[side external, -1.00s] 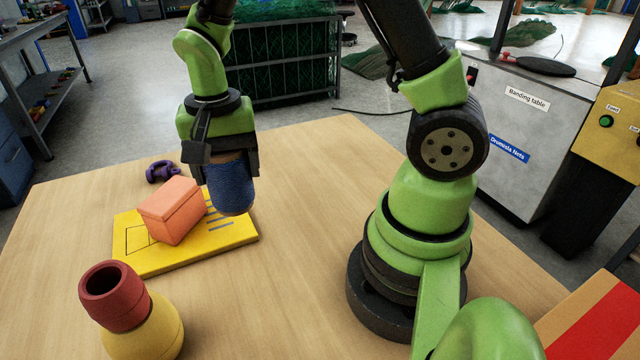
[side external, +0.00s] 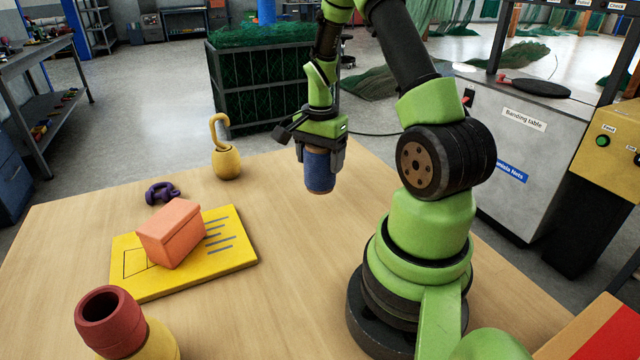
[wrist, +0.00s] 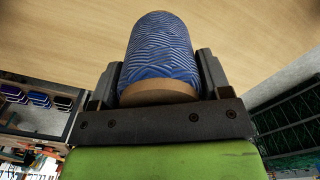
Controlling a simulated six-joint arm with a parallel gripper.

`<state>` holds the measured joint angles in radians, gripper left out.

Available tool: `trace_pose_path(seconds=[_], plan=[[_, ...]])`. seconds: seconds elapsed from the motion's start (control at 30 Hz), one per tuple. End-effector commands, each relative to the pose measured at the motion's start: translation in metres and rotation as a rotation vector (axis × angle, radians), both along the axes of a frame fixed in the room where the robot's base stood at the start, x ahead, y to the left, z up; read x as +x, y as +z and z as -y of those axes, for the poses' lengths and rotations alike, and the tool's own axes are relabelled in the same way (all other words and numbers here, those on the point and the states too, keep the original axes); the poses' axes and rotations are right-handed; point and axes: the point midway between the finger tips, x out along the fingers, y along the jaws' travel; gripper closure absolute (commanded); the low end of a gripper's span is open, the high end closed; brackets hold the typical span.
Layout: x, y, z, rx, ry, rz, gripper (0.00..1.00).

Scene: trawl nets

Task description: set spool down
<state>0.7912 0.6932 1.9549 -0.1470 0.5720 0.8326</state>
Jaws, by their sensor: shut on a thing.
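A spool (side external: 319,172) wound with blue twine hangs upright in my gripper (side external: 320,160), in the side view. It also fills the middle of the wrist view (wrist: 160,52), its tan end nearest the camera and a dark finger on each side. The gripper is shut on it. The spool looks to be above the far part of the wooden table (side external: 290,235). How high it hangs is hard to tell.
An orange box (side external: 170,232) sits on a yellow board (side external: 222,250). A purple shackle (side external: 162,192), a yellow hook weight (side external: 226,162) and a red-and-yellow piece (side external: 112,322) stand around it. The table's middle is clear. A net cage (side external: 265,85) stands behind.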

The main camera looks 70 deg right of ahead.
Motion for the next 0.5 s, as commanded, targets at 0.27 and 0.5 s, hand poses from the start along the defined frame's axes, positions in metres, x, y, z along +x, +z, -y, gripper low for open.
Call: trace_pose_path(seconds=[0.27, 0.5], plan=[[0.000, -0.037, -0.001, 0.003, 0.001, -0.004, 0.58], [0.001, -0.050, 0.000, -0.002, 0.001, 0.001, 0.58]])
